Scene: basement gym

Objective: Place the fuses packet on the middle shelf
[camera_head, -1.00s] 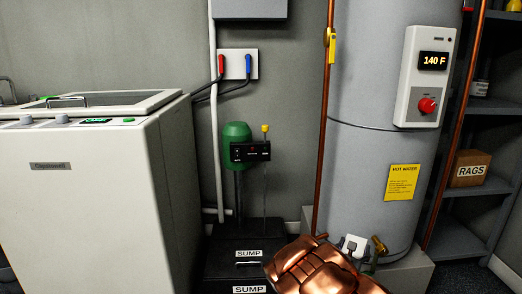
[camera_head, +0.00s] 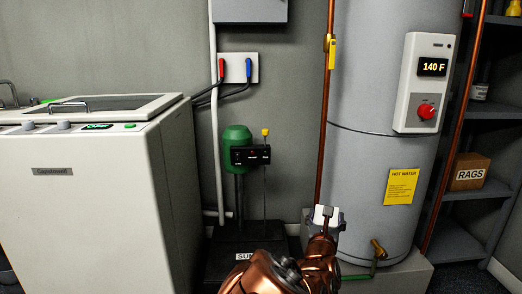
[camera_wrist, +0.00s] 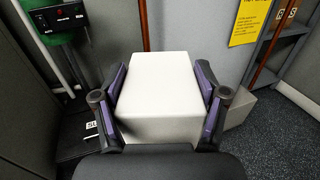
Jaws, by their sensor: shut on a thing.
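My gripper (camera_wrist: 160,110) is shut on a plain white box-shaped packet (camera_wrist: 160,78), with a dark finger on each side of it. No label shows on the faces I see, so I cannot read whether it says fuses. In the head view the packet (camera_head: 320,213) shows small at the end of my copper-coloured arm, in front of the water heater's base and partly hidden by my gripper. The grey shelf unit (camera_head: 487,107) stands at the right edge, partly cut off. Its shelf with a box marked RAGS (camera_head: 468,173) lies between a higher and a lower shelf.
The grey water heater (camera_head: 375,150) and copper pipes (camera_head: 328,110) stand between my gripper and the shelves. A black sump unit (camera_head: 235,262) is at the lower middle, and a white washer (camera_head: 85,190) is at left. Dark floor (camera_wrist: 275,130) is open at right.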

